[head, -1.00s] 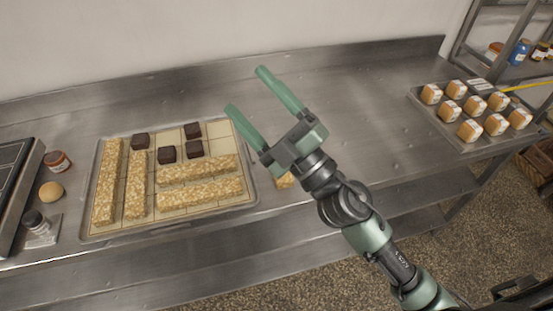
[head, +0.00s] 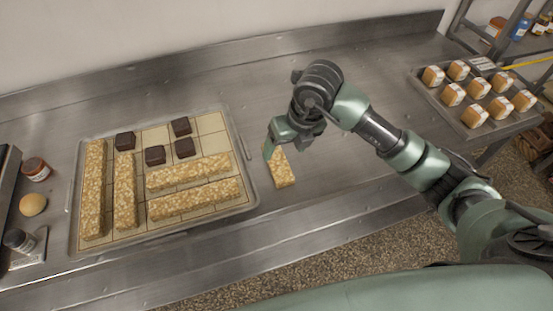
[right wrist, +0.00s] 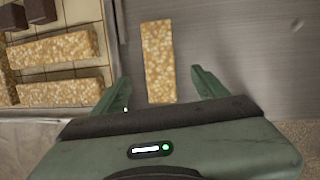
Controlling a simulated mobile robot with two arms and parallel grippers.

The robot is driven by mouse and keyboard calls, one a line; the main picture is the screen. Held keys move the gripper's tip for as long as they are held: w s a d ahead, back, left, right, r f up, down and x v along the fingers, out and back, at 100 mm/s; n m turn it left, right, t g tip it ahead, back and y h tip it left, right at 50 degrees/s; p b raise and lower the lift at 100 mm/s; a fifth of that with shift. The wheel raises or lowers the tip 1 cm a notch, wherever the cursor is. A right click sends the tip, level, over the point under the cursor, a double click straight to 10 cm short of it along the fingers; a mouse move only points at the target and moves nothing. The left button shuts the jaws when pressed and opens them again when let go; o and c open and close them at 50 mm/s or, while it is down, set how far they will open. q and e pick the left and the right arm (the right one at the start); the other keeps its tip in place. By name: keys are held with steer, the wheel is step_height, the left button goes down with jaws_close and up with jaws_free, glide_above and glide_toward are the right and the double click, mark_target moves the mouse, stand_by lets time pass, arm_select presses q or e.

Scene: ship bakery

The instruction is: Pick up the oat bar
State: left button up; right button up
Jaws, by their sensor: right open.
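A single oat bar (head: 281,168) lies on the steel counter just right of the tray, its upper part hidden by my right gripper in the head view. My right gripper (head: 270,150) points down above its far end. In the right wrist view the oat bar (right wrist: 158,62) runs away from me between the two open fingers (right wrist: 160,90), with gaps on both sides. The jaws hold nothing. Several more oat bars (head: 195,200) lie in the tray (head: 247,160) on the left. My left gripper is not in view.
Dark brown squares (head: 155,156) sit in the tray's grid. A jar (head: 36,169), a round bun (head: 33,204) and a shaker (head: 20,241) stand at the left. A tray of small loaves (head: 452,94) is at the back right. The counter behind the bar is clear.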

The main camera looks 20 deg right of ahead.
mark_target(278, 160)
steer(key=p+x, duration=0.1)
steer(key=x, duration=0.1)
steer(key=p+x, duration=0.1)
steer(key=x, duration=0.2)
steer(key=shift+w+f, duration=0.25)
steer(key=shift+w, duration=0.05)
steer(key=shift+w+a+f, duration=0.1)
steer(key=shift+f, duration=0.35)
steer(key=c, duration=1.6)
